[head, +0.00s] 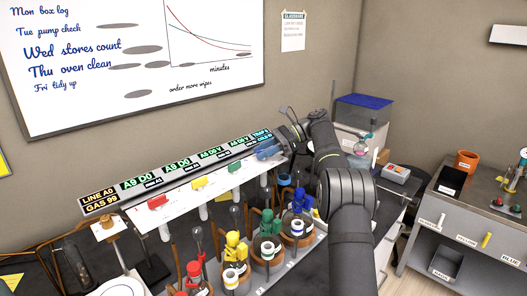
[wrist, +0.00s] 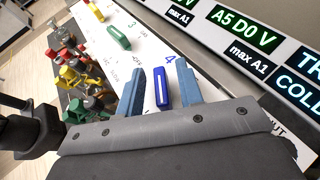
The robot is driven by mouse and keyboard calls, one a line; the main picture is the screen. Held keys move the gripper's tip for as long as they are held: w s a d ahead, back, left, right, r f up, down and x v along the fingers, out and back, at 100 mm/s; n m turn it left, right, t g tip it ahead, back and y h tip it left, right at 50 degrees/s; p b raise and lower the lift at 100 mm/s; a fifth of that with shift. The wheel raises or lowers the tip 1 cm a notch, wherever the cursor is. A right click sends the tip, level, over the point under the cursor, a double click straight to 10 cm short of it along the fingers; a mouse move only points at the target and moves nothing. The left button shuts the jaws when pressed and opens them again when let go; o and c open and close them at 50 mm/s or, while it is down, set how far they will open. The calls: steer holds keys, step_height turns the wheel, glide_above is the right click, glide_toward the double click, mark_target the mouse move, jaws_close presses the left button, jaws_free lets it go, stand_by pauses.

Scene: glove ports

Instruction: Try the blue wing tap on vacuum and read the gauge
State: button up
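The blue wing tap (wrist: 162,87) is on the white strip below a blue 4 in the wrist view. Its wing lies lengthwise between the two blue fingers of my gripper (wrist: 158,68), with a gap on each side. My gripper is open around it. In the head view my gripper (head: 268,150) is at the right end of the strip, and I cannot tell the tap from the blue fingers there. A gauge display (wrist: 243,28) beside the tap reads A5 D0 V, with max A1 below it.
The green tap (wrist: 118,38) lies turned differently from the blue one. The red tap (head: 157,202) and yellow tap (head: 200,183) are further left. Flasks with coloured clamps (head: 236,250) crowd below the strip. A trap display (head: 262,134) stands at the rail's right end.

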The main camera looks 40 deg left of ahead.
steer(key=shift+m+y, duration=0.3)
steer(key=m+t+y, duration=0.4)
steer(key=m+t, duration=0.1)
steer(key=shift+s, duration=0.1)
steer(key=m+t+y, duration=0.1)
steer(key=m+t, duration=0.2)
steer(key=m+t+y, duration=0.1)
steer(key=m+t, duration=0.2)
steer(key=shift+r+t, duration=0.1)
steer(key=shift+t, duration=0.2)
steer(key=v, duration=1.7)
steer(key=w+d+r+n+t+h, duration=0.1)
steer(key=w+r+n+h, duration=0.2)
steer(key=w+n, duration=0.7)
steer(key=w+d+r+n+t+h, duration=0.1)
steer(key=w+d+r+n+h, duration=0.1)
steer(key=w+n, duration=0.9)
steer(key=shift+d+r+n+h, duration=0.25)
steer(key=shift+r+n+h, duration=0.25)
steer(key=shift+n, duration=3.9)
steer(key=shift+s, duration=0.1)
